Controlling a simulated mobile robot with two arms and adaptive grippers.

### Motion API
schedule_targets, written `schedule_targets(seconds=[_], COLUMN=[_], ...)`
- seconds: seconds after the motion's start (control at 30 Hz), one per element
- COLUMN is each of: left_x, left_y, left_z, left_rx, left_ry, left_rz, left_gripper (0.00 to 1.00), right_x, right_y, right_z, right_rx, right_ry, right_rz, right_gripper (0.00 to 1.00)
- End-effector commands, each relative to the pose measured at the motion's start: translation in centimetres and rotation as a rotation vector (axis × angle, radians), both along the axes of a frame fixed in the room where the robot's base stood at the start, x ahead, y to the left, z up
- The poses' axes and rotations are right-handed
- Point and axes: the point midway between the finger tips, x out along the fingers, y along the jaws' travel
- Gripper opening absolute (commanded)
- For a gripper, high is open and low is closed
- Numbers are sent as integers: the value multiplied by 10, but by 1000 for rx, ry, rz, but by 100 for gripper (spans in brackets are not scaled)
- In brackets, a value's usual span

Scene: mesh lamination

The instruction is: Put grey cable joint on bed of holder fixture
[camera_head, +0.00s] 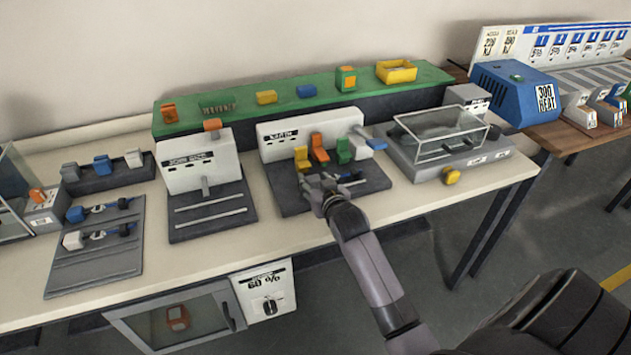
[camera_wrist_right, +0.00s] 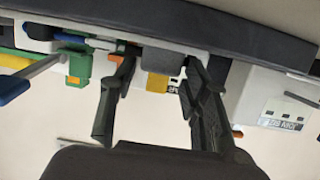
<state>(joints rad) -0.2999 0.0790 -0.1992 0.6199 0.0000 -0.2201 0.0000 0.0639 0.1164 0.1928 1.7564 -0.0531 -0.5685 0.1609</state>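A grey block (camera_wrist_right: 162,57), likely the grey cable joint, shows between my right fingers in the wrist view, in front of a yellow piece (camera_wrist_right: 157,85). My right gripper (camera_head: 325,184) is over the dark bed (camera_head: 288,200) of a white-backed fixture (camera_head: 275,135), in front of its yellow, orange and green pieces. In the wrist view the right gripper's fingers (camera_wrist_right: 160,85) are spread on either side of the grey block; I cannot see firm contact. The gripper hides part of that bed. My left gripper is out of view.
The JOB SIZE fixture (camera_head: 200,160) stands left of my right gripper. A clear-lidded box (camera_head: 440,135) stands to its right. A green shelf (camera_head: 225,95) runs behind. A grey tray (camera_head: 95,270) with two connectors lies at left. The front table strip (camera_head: 235,255) is clear.

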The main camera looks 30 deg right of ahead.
Motion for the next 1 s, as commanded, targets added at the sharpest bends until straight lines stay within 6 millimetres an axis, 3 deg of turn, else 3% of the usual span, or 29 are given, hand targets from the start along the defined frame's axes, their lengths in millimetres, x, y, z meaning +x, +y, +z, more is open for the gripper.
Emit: schedule_targets(seconds=[0.1,0.47,1.0], left_x=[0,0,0], left_y=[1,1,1], left_z=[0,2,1], left_rx=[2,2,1], left_ry=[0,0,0], left_rz=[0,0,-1], left_gripper=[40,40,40], right_x=[0,0,-94], right_y=[0,0,25], right_z=[-1,5,31], right_rx=[0,0,-1], right_ry=[1,0,1], right_rz=[0,0,-1], right_gripper=[53,53,53])
